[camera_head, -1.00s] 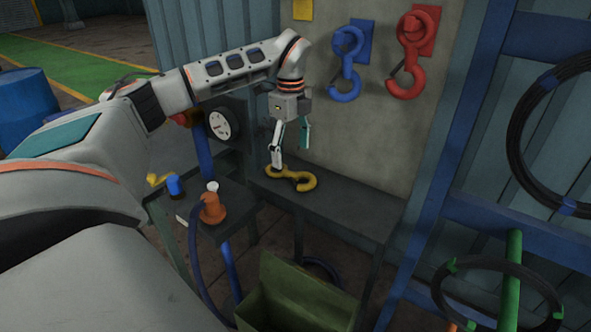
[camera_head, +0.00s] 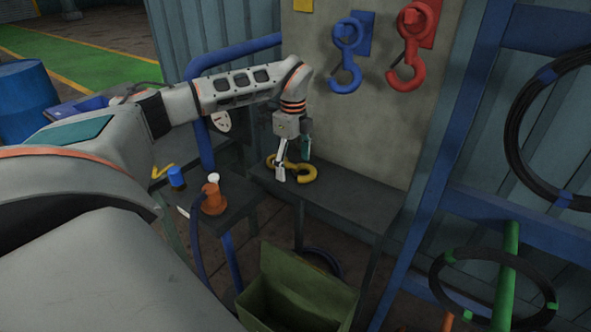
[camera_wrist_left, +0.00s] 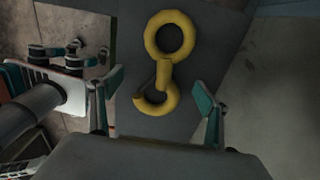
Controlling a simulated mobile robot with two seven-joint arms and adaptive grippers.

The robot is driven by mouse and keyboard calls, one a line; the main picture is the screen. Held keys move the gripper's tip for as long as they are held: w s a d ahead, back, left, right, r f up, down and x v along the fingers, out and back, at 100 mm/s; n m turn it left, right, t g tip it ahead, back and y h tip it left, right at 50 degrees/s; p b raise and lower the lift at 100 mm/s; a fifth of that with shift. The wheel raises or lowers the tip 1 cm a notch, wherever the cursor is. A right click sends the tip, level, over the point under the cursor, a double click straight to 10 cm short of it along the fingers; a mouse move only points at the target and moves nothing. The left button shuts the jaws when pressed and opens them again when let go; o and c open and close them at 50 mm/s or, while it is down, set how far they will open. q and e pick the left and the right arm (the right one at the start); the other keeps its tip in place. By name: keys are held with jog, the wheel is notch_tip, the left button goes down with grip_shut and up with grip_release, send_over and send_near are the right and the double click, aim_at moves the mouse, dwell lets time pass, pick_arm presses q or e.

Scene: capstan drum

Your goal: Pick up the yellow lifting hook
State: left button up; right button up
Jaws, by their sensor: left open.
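The yellow lifting hook (camera_head: 311,172) lies flat on a dark grey bench (camera_head: 345,205) against the wall. My left gripper (camera_head: 294,164) is open and points down at the hook from above. Its pale finger partly covers the hook in the head view. In the left wrist view the whole hook (camera_wrist_left: 163,74) shows, with its closed ring farther away and its curved hook end nearer. The open left fingers (camera_wrist_left: 158,94) stand apart on either side of the curved end, with nothing held. Whether a finger touches the hook is unclear. My right gripper is out of view.
A blue hook (camera_head: 344,76) and a red hook (camera_head: 404,77) hang on the wall panel behind. An orange object (camera_head: 213,202) stands on a lower surface to the left. An open green box (camera_head: 297,285) is below the bench. Blue frame bars rise at right.

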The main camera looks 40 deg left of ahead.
aim_at(294, 166)
pick_arm(q)
jog(key=c, duration=1.9)
notch_tip(294, 166, up, 10)
jog(key=shift+r, duration=0.1)
